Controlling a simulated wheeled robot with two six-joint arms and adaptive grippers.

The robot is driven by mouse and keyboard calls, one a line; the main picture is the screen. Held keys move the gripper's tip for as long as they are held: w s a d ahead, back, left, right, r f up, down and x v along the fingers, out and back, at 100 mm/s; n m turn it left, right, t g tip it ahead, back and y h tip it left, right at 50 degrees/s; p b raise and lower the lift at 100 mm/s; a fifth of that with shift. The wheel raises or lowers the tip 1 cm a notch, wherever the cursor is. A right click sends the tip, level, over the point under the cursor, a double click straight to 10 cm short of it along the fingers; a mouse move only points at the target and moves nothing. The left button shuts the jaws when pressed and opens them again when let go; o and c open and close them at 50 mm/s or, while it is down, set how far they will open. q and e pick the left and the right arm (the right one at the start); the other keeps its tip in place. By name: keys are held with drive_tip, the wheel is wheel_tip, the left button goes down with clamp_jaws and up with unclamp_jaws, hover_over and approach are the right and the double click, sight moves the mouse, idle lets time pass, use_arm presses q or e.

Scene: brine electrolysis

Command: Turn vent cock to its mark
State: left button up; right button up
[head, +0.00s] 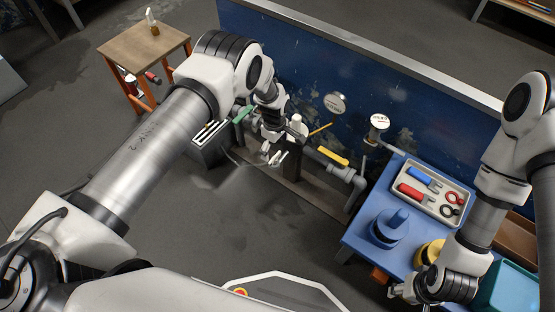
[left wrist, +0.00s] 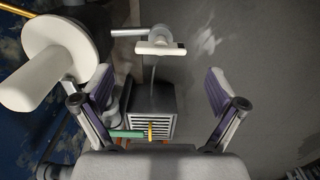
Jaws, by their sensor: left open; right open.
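A pale T-shaped handle (left wrist: 160,48) on a round fitting shows in the left wrist view; it may be the vent cock, but I cannot be sure. No mark is readable on it. My left gripper (head: 275,156) is at the pipework along the blue wall. In the left wrist view its fingers (left wrist: 158,82) are spread wide and empty, with the T-handle ahead between them and apparently untouched. A large white knob with a disc (left wrist: 60,65) is close by the left finger. My right gripper (head: 413,289) is open at the front of the blue table.
Pipework with a yellow handle (head: 333,156), a green handle (head: 242,114) and two round gauges, one a white gauge (head: 335,103), runs along the blue wall (head: 400,110). A grey slatted box (left wrist: 152,108) sits below. A tool tray (head: 430,207) lies on the blue table.

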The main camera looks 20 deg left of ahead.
sight(275, 157)
use_arm(q)
wheel_tip(275, 157, down, 6)
drive_tip(key=shift+r+b, duration=0.15)
drive_tip(key=shift+b, duration=0.4)
drive_tip(key=c, duration=1.1)
drive_tip(key=shift+c, duration=0.2)
drive_tip(key=m+b, duration=0.2)
drive_tip(key=m, duration=0.1)
drive_tip(key=m+b, duration=0.1)
drive_tip(key=m, duration=0.4)
drive_tip(key=m+b, duration=0.1)
drive_tip(key=m, duration=0.3)
drive_tip(key=shift+s, duration=0.1)
drive_tip(key=m, duration=0.6)
